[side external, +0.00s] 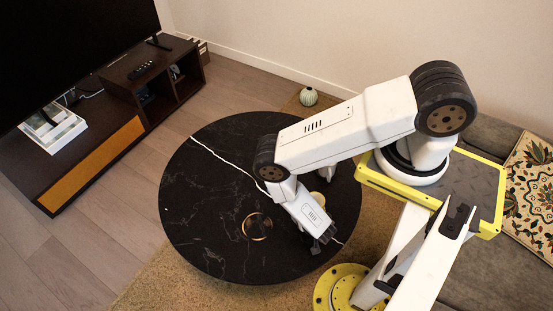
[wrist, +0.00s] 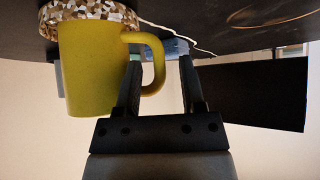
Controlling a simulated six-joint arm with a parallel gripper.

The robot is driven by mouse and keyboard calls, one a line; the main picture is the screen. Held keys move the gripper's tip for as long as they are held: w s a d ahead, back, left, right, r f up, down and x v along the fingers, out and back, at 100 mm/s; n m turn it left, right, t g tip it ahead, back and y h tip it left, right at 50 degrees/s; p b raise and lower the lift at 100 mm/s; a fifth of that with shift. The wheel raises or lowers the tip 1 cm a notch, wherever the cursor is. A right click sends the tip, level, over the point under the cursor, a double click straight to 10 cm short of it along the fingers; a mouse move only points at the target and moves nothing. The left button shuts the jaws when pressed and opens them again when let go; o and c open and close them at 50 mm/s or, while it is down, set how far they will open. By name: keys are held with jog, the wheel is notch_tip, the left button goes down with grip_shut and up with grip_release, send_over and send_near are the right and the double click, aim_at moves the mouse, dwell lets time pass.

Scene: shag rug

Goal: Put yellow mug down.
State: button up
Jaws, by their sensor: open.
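The yellow mug (wrist: 88,70) shows large in the wrist view, where the scene appears upside down. Its base meets a speckled round piece (wrist: 90,10) on the black table, and it looks upright. My gripper (wrist: 160,60) is open, with its two dark fingers apart at the handle side. The handle's outer curve lies between the fingers, and the left finger overlaps part of the handle. In the side view my gripper (side external: 322,244) is low over the table's front right, and my arm hides much there. A small yellow patch beside the arm may be the mug.
The round black marble table (side external: 205,225) has free room on its left. A copper-coloured ring (side external: 257,227) lies near its middle. A dark TV cabinet (side external: 90,140) is at the left.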

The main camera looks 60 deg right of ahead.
jog(key=shift+r, duration=0.1)
jog(key=v, duration=0.7)
dwell(0.7)
jog(key=shift+s+r, duration=0.1)
jog(key=shift+s, duration=0.05)
jog(key=shift+a, duration=0.15)
dwell(0.4)
